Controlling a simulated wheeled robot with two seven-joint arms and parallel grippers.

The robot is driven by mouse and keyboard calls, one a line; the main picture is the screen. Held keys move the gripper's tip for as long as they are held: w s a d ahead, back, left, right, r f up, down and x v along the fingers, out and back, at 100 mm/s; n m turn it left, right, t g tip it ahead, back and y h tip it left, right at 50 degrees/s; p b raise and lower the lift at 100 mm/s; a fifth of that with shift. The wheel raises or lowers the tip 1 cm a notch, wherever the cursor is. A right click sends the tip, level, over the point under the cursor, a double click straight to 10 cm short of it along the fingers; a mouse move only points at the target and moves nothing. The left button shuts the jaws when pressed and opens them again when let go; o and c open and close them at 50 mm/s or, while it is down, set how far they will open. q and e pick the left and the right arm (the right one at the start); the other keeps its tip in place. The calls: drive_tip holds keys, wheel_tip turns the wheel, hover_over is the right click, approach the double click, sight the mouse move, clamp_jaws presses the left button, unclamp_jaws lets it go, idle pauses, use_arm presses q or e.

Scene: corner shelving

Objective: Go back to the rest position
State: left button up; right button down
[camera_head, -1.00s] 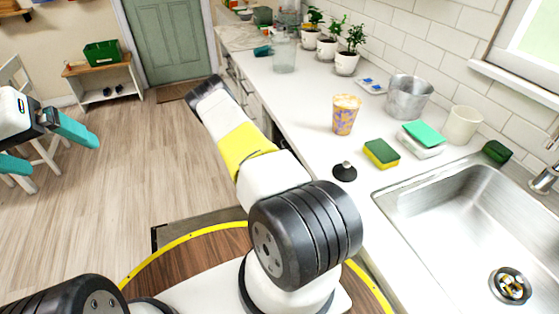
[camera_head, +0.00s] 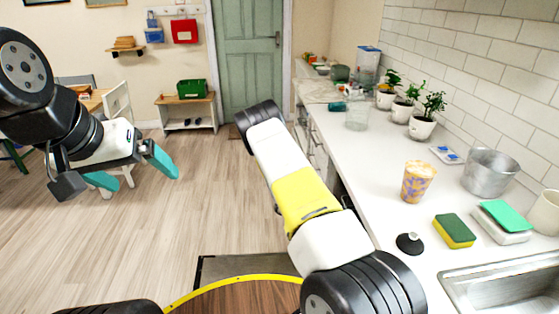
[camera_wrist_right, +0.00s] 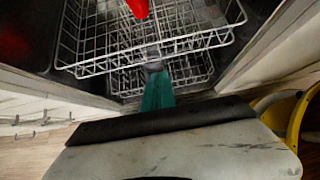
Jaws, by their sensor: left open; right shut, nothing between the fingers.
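My left gripper (camera_head: 132,172) hangs open and empty over the wooden floor at the left of the head view, its two teal fingers apart. My right arm (camera_head: 300,195) reaches forward along the counter's left edge in the head view, and its gripper is hidden there. In the right wrist view the teal fingers of my right gripper (camera_wrist_right: 157,90) are shut with nothing between them. They show in front of wire dish racks (camera_wrist_right: 160,45).
A red item (camera_wrist_right: 138,8) is in the upper rack. The counter (camera_head: 365,165) on the right holds a patterned cup (camera_head: 418,182), a sponge (camera_head: 454,231), a black stopper (camera_head: 409,244), a metal bucket (camera_head: 489,174) and potted plants (camera_head: 423,128). Open floor lies ahead to the left.

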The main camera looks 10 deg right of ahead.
drive_tip(key=s+a+r+m+t+y, duration=0.1)
drive_tip(key=a+r+m+y, duration=0.3)
drive_tip(key=r, duration=1.1)
drive_tip(key=s+a+r+m+t+y, duration=0.15)
drive_tip(key=a+r+m, duration=0.45)
drive_tip(key=r, duration=0.9)
drive_tip(key=s+a+r+m+t+y, duration=0.2)
drive_tip(key=s+a+r, duration=0.3)
drive_tip(key=s+r, duration=0.4)
drive_tip(key=s+a+r+m+t+y, duration=0.2)
drive_tip(key=s+a+r+m+y, duration=0.1)
drive_tip(key=s+r, duration=0.6)
drive_tip(key=a+r+m, duration=0.1)
drive_tip(key=a, duration=0.1)
drive_tip(key=shift+s+a+r+t+y, duration=0.25)
drive_tip(key=shift+a+r+t+y, duration=0.1)
drive_tip(key=shift+r, duration=0.05)
